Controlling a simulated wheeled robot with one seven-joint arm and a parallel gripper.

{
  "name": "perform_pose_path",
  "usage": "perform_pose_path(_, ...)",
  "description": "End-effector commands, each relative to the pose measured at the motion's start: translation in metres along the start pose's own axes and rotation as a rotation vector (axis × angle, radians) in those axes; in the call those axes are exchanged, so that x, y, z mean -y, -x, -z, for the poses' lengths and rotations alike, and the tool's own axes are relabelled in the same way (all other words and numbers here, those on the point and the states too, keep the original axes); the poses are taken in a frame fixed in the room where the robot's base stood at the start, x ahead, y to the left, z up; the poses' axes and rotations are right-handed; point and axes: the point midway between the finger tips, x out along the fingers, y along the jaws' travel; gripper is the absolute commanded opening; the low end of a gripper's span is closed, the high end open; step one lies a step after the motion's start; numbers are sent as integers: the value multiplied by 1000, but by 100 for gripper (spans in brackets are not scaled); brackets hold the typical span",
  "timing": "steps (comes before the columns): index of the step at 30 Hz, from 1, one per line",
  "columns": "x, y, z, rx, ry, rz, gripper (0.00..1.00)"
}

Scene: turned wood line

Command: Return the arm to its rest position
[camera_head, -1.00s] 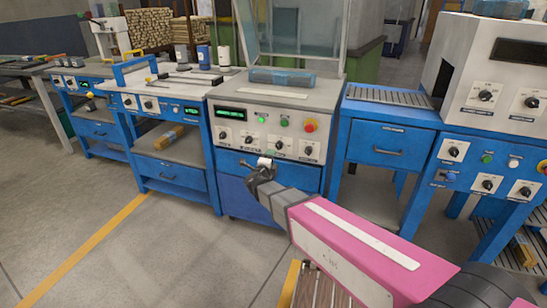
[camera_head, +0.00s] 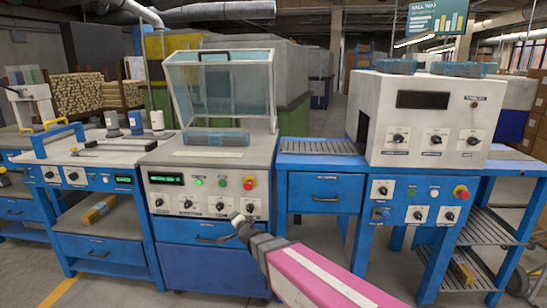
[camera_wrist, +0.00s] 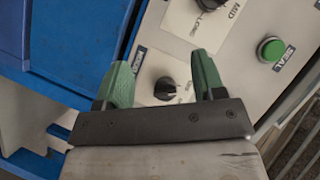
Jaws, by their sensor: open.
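My gripper (camera_head: 236,218) is in front of the middle blue machine (camera_head: 208,190), near the right end of its lower row of knobs. In the wrist view its two green fingers (camera_wrist: 162,78) are apart with nothing held between them. A black knob (camera_wrist: 165,88) on a pale panel shows in the gap between the fingers, and I cannot tell how far behind them it lies. My pink arm (camera_head: 310,275) reaches in from the bottom of the head view.
A green button (camera_wrist: 271,49) marked SEAL is right of the fingers. A clear-hooded cover (camera_head: 222,85) stands on the middle machine. A white boxy machine (camera_head: 425,120) stands to the right, beside a slatted roller bed (camera_head: 318,146). A bench (camera_head: 90,150) stands left. Grey floor shows between legs.

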Motion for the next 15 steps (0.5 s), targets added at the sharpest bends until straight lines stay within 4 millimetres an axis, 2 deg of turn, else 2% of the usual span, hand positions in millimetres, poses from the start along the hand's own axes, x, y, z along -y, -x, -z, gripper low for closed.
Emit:
perform_pose_path(1,-16,10,12,49,55,-36,63)
perform_pose_path(5,-58,33,32,203,205,-145,63)
perform_pose_path(8,-94,58,48,323,308,-245,63)
perform_pose_path(11,-132,90,66,447,399,-357,63)
perform_pose_path(15,-184,144,92,625,496,-530,63)
